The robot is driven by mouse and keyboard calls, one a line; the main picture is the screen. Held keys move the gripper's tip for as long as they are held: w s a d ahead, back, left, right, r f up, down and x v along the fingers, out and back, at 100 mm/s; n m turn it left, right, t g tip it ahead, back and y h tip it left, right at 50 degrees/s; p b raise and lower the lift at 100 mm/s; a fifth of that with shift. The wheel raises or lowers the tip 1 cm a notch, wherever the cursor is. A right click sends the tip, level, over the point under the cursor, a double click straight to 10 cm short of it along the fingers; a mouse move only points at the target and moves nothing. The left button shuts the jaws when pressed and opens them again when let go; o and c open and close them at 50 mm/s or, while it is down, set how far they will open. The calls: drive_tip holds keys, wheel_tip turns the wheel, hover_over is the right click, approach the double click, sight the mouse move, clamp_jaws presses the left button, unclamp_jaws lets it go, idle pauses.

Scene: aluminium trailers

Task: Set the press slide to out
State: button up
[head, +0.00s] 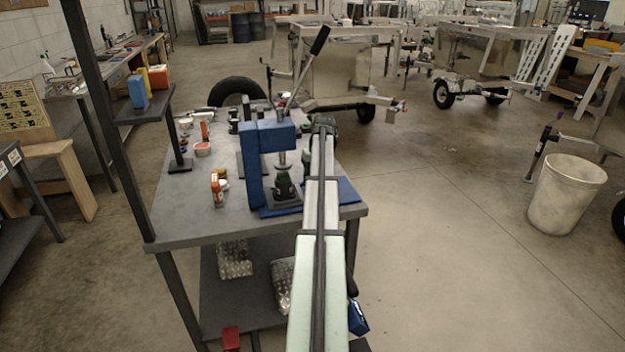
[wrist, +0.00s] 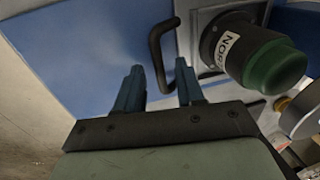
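The blue press (head: 252,165) stands on the near part of the grey workbench, with a long black-gripped lever (head: 319,40) rising above it. A dark green-topped part (head: 283,184) stands under its ram. In the wrist view this part (wrist: 275,67) is a dark cylinder with a partly readable white label. It sits on the grey slide plate (wrist: 188,38). A black bent handle (wrist: 156,48) extends from the plate. My gripper (wrist: 159,68) is open, its two blue fingers on either side of the handle's outer part. I cannot tell whether the right finger touches it.
The blue base plate (wrist: 85,50) lies along the fingers' left side. An orange bottle (head: 217,190) and small tubs stand on the workbench (head: 180,225) left of the press. A black shelf post (head: 105,110) rises at the bench's left. Open floor lies to the right.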

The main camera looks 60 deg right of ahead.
drive_tip(key=shift+c, duration=0.3)
clamp_jaws()
idle(0.3)
drive_tip(key=s+d, duration=1.1)
drive_tip(key=shift+s+d, duration=0.35)
drive_tip(key=shift+d, duration=0.05)
drive_tip(key=shift+s, duration=0.1)
drive_tip(key=shift+c, duration=1.4)
unclamp_jaws()
drive_tip(key=shift+d, duration=0.1)
drive_tip(key=o, duration=0.3)
drive_tip(key=shift+o, duration=0.2)
drive_tip(key=shift+r, duration=0.15)
